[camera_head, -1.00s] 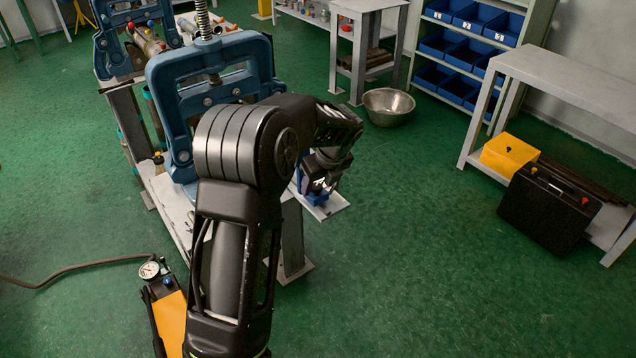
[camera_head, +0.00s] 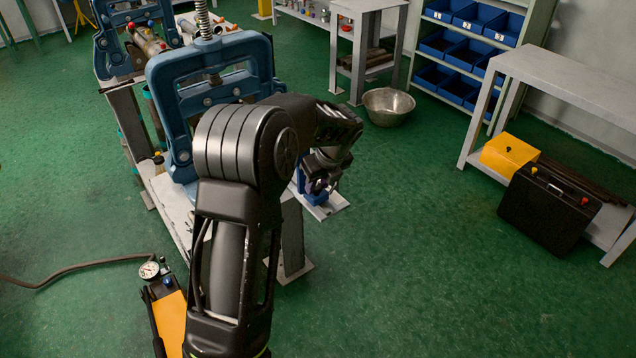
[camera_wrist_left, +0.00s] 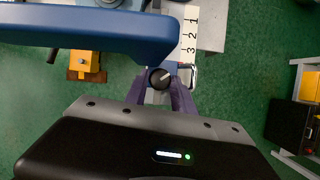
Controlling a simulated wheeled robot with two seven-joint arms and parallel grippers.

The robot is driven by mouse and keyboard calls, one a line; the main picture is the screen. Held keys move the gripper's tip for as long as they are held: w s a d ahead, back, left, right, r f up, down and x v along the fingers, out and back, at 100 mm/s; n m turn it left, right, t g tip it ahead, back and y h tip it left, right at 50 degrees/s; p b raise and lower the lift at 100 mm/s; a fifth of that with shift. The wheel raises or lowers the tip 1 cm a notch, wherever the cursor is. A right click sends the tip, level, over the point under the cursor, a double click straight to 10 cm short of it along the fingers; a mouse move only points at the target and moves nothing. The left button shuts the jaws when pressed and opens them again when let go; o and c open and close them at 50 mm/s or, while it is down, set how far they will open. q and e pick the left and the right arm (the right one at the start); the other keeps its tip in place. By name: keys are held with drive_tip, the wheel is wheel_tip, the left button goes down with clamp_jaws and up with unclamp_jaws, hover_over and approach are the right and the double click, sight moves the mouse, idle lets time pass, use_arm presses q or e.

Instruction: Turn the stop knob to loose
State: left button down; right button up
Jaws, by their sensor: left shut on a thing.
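The stop knob (camera_wrist_left: 160,78) is a small round black knob with a white pointer line that points to the upper right in the left wrist view. My left gripper (camera_wrist_left: 160,88) has its purple fingers on either side of the knob and is shut on it. In the head view my left gripper (camera_head: 318,186) is at the right end of the vise bench, by a small blue part (camera_head: 311,194); the knob is hidden there. A pale strip with the numbers 1, 2, 3 (camera_wrist_left: 190,35) lies just beyond the knob. My right gripper is in neither view.
A large blue vise frame (camera_head: 160,88) stands on the bench close to my left arm; a blue bar (camera_wrist_left: 90,30) crosses the wrist view above the fingers. A yellow jack (camera_head: 172,320) with a gauge is on the floor at lower left.

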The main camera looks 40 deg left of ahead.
use_arm(q)
drive_tip(key=shift+r+n, duration=0.1)
drive_tip(key=shift+n, duration=0.2)
drive_tip(key=n+g+p, duration=0.1)
drive_tip(key=n+p, duration=0.1)
drive_tip(key=n+g+p, duration=0.1)
drive_tip(key=n, duration=0.1)
drive_tip(key=shift+w+n+y+p, duration=0.2)
drive_tip(key=shift+n+y+p, duration=0.1)
drive_tip(key=shift+n+p, duration=0.1)
drive_tip(key=n+g+p, duration=0.1)
drive_tip(key=n, duration=0.2)
drive_tip(key=shift+w+p, duration=0.15)
drive_tip(key=shift+p, duration=0.15)
drive_tip(key=shift+n+g+h+p, duration=0.4)
drive_tip(key=shift+n+g, duration=0.1)
drive_tip(key=shift+n, duration=0.6)
drive_tip(key=c, duration=1.1)
unclamp_jaws()
drive_tip(key=shift+o, duration=0.2)
drive_tip(key=shift+w, duration=0.1)
